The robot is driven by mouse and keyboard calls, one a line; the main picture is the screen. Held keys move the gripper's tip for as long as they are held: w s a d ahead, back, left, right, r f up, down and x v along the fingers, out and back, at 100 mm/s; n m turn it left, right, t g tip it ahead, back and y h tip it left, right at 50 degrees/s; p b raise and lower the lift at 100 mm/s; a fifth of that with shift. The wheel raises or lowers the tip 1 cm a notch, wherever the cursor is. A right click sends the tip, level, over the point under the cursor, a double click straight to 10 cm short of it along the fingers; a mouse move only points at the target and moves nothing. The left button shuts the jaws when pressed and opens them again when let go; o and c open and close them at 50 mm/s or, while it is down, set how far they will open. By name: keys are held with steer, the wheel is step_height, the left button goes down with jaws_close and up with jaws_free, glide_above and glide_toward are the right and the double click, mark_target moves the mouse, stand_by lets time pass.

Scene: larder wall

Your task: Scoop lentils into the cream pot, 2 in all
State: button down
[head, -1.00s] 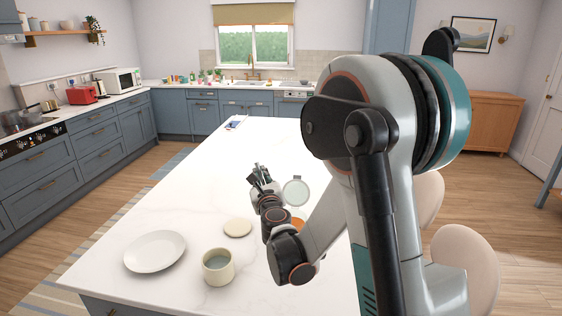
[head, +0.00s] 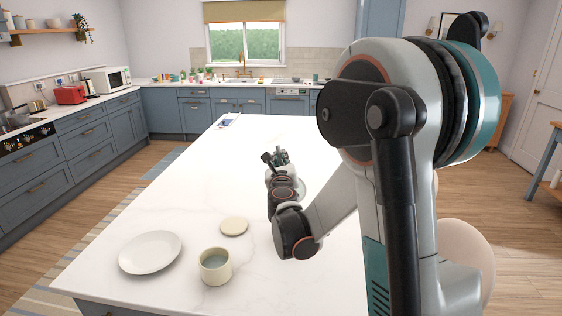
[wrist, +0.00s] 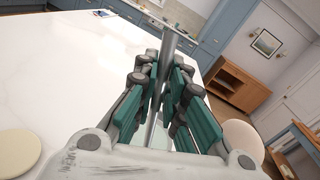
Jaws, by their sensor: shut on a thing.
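My gripper (head: 275,157) is over the middle of the white island and its fingers are closed around a grey metal handle. In the wrist view my gripper (wrist: 160,95) has the handle (wrist: 168,50) between its teal fingers, its end pointing up and away. The working end of this tool is hidden. The cream pot (head: 215,268) stands open at the near edge of the island, to the left of and nearer than my gripper; no lentils show in it. The lentils are hidden behind my arm now; a pale round lid (head: 303,189) shows only in part beside my wrist.
A white plate (head: 150,252) lies left of the pot. A cream disc (head: 234,226) lies behind the pot and also shows in the wrist view (wrist: 17,152). A pale chair (head: 468,250) stands right of the island.

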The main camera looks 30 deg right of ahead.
step_height(320, 180, down, 12)
steer(key=b, duration=1)
stand_by(0.6)
stand_by(0.6)
steer(key=shift+r+p, duration=3.55)
steer(key=shift+r, duration=1.45)
steer(key=shift+a+f, duration=0.1)
